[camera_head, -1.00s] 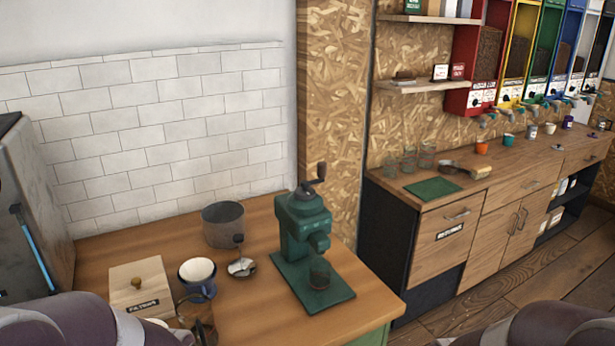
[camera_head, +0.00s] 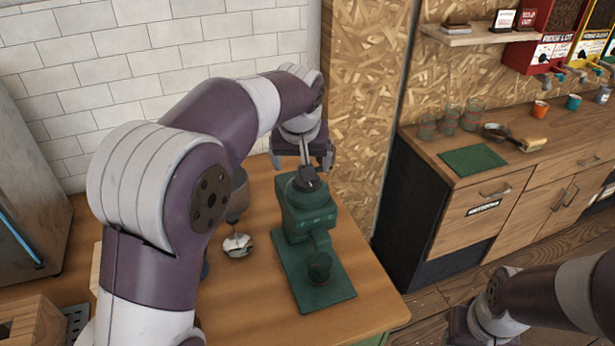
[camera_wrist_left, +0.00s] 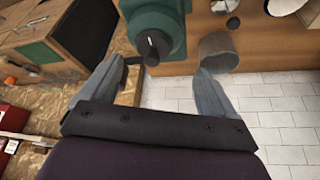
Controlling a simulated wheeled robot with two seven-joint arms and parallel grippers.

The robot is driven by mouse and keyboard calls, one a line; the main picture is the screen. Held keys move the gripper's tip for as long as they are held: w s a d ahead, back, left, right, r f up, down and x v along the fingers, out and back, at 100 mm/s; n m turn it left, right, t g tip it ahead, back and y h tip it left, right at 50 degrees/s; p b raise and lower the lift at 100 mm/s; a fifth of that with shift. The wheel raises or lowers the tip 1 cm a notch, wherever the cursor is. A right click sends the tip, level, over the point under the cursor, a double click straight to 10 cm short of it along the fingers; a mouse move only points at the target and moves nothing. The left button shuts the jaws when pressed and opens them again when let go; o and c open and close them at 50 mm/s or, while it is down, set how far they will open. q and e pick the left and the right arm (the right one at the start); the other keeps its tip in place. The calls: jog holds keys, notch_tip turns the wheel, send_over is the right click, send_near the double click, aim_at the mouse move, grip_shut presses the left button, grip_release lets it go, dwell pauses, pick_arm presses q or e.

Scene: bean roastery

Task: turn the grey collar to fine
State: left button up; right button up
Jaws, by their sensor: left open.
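The gripper also shows in the left wrist view (camera_wrist_left: 163,70). Any setting marks are too small to read.
A grey canister (camera_wrist_left: 217,52) stands beside the grinder, mostly hidden by my left arm in the head view. A metal scoop (camera_head: 237,245) lies left of the grinder. A wooden box (camera_head: 32,322) is at the lower left. A chipboard wall (camera_head: 362,110) rises close behind.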

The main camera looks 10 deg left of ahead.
pick_arm(q)
jog(key=x, duration=0.2)
jog(key=w+p+x, duration=0.1)
jog(key=x, duration=0.2)
jog(key=d+x, duration=0.1)
jog(key=x, duration=0.2)
jog(key=shift+w+r+p, duration=0.15)
jog(key=shift+w+p, duration=0.2)
jog(key=shift+s+a, duration=0.1)
jog(key=shift+a, duration=0.1)
jog(key=shift+s+a, duration=0.1)
jog(key=shift+s, duration=0.25)
jog(key=shift+w, duration=0.1)
jog(key=shift+w+d, duration=0.15)
jog(key=shift+d, duration=0.05)
jog(key=c, duration=0.6)
jog(key=shift+a, duration=0.1)
jog(key=c, duration=0.4)
pick_arm(e)
jog(key=shift+w+d+r, duration=0.25)
jog(key=shift+w+r, duration=0.45)
jog(key=shift+r, duration=0.05)
pick_arm(q)
jog(key=shift+c, duration=0.2)
